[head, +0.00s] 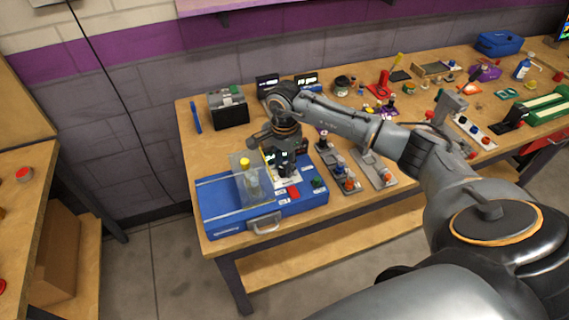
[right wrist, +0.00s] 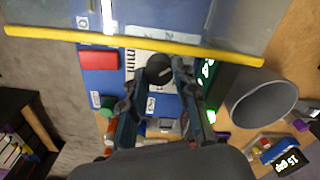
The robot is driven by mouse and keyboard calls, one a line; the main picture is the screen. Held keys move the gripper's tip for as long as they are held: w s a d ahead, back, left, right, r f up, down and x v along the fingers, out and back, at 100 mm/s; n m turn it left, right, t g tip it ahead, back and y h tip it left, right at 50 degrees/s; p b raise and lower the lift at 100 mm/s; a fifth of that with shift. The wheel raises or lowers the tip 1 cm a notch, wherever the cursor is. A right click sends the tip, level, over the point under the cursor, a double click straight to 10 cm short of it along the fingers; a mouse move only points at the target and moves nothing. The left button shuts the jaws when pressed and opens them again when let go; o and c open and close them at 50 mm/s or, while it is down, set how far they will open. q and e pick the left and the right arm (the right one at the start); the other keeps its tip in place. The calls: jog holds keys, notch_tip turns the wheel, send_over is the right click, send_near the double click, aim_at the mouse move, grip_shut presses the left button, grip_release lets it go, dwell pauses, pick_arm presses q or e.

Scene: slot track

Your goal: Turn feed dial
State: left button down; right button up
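The blue machine box (head: 225,212) stands at the table's front left corner, with a white scale panel, a red button (head: 293,192) and a green button (head: 317,183) on top. In the right wrist view the black round dial (right wrist: 159,69) sits on the white scale (right wrist: 136,66). My right gripper (head: 287,172) is over the panel, pointing down. In the right wrist view my right gripper (right wrist: 156,80) has its fingers apart, one on each side of the dial. I cannot tell whether they touch it. My left gripper is not in view.
A clear guard (head: 247,180) stands on the box left of my gripper; its yellow edge (right wrist: 130,42) crosses the right wrist view. Grey switch strips (head: 338,168) lie to the right.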

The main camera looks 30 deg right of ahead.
grip_shut()
jog(key=shift+f+m+b, duration=0.1)
jog(key=shift+m+b, duration=0.75)
jog(key=shift+m, duration=0.45)
jog(key=shift+m+b, duration=0.55)
jog(key=shift+m, duration=0.65)
jog(key=shift+s+m+b, duration=0.15)
jog(key=shift+m+b, duration=0.4)
jog(key=shift+m, duration=0.85)
